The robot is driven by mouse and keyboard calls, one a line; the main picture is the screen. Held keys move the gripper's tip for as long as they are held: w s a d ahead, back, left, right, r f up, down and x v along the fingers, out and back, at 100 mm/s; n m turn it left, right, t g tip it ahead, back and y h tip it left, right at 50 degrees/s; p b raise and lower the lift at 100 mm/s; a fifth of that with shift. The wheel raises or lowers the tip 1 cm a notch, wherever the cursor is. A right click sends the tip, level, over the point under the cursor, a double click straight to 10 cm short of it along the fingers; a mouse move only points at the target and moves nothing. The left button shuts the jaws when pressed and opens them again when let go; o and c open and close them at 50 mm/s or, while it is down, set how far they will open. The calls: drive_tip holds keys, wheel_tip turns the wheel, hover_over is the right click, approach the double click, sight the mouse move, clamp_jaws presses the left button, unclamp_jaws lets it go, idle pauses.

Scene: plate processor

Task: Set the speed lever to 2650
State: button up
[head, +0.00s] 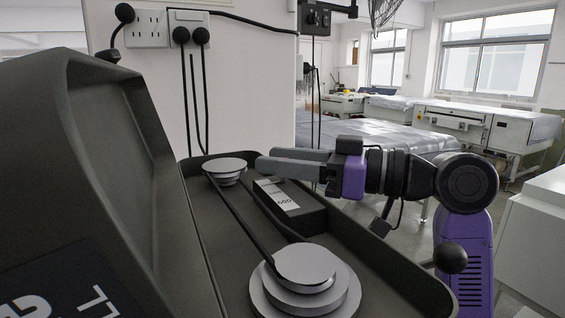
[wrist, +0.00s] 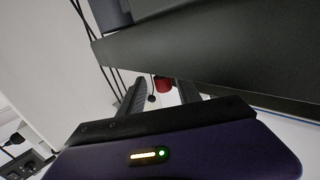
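My gripper (head: 262,160) reaches in from the right in the head view, its grey fingers pointing left above the far end of the dark machine tray. In the wrist view my gripper (wrist: 163,86) shows its two fingers apart, with a visible gap. A black ball knob (head: 451,258), possibly the end of the speed lever, stands at the tray's right side, well away from the fingers. A label block (head: 285,203) between the pulleys carries a number that looks like 600. A small red part (wrist: 162,84) shows beyond the finger gap. No speed reading is legible.
A small stepped pulley (head: 225,166) and a large one (head: 306,275) are joined by a dark belt. The raised dark cover (head: 90,160) fills the left. A white wall with sockets (head: 147,28) stands behind. A covered table (head: 365,125) lies farther back.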

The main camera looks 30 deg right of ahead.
drive_tip(key=b+v, duration=0.1)
drive_tip(key=v, duration=0.6)
drive_tip(key=shift+s+d+b, duration=0.3)
drive_tip(key=shift+s+b, duration=0.05)
idle(0.5)
